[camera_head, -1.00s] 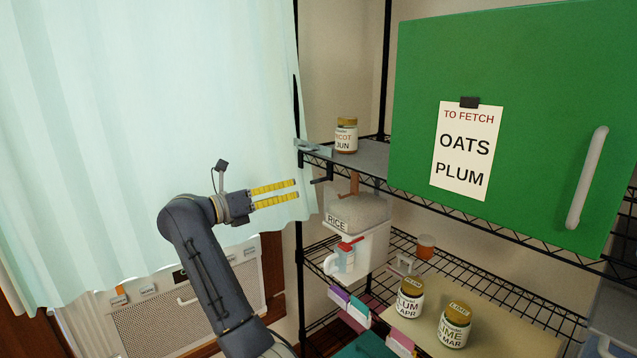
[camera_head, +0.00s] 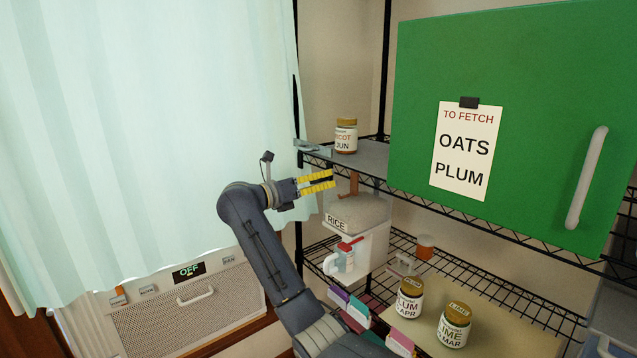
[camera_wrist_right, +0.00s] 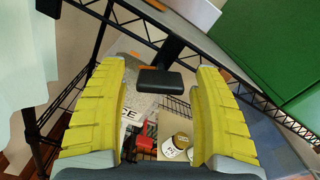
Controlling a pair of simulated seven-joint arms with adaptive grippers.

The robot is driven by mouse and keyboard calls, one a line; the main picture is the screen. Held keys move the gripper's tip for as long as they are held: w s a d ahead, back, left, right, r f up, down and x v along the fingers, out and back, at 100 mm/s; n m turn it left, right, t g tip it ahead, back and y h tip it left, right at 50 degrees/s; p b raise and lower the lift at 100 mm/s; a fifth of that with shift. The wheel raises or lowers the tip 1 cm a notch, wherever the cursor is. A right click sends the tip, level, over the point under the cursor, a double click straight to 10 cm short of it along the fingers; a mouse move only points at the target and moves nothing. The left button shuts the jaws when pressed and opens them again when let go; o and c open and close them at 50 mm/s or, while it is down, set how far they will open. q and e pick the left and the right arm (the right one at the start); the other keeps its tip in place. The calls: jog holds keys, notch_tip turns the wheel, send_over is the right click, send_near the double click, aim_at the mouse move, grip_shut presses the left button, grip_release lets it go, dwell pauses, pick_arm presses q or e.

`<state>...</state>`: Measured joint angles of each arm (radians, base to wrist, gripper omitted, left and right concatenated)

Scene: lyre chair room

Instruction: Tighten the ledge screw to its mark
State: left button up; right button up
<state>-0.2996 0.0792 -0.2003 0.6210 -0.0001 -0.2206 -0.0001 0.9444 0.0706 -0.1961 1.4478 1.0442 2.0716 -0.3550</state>
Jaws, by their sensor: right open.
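The ledge screw appears to be a black crossbar handle (camera_wrist_right: 165,84) on a dark stem under the upper shelf's front corner. In the right wrist view it lies between the two yellow fingers. My right gripper (camera_head: 333,181) is open at that corner; it also shows in the right wrist view (camera_wrist_right: 160,68). A gap shows on both sides of the handle, and I cannot tell its exact depth between the fingers. In the head view the fingers largely hide the handle. I cannot make out its mark. My left gripper is out of view.
A jar (camera_head: 346,136) stands on the upper shelf (camera_head: 372,161). Just below the gripper is a rice bin (camera_head: 362,215) with a wooden handle. Lower are jars labelled plum (camera_head: 409,299) and lime (camera_head: 454,325). A green door (camera_head: 545,120) is right; a pale curtain (camera_head: 140,130) hangs left.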

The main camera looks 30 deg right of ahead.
jog(key=shift+o, duration=0.2)
grip_shut()
dwell(0.4)
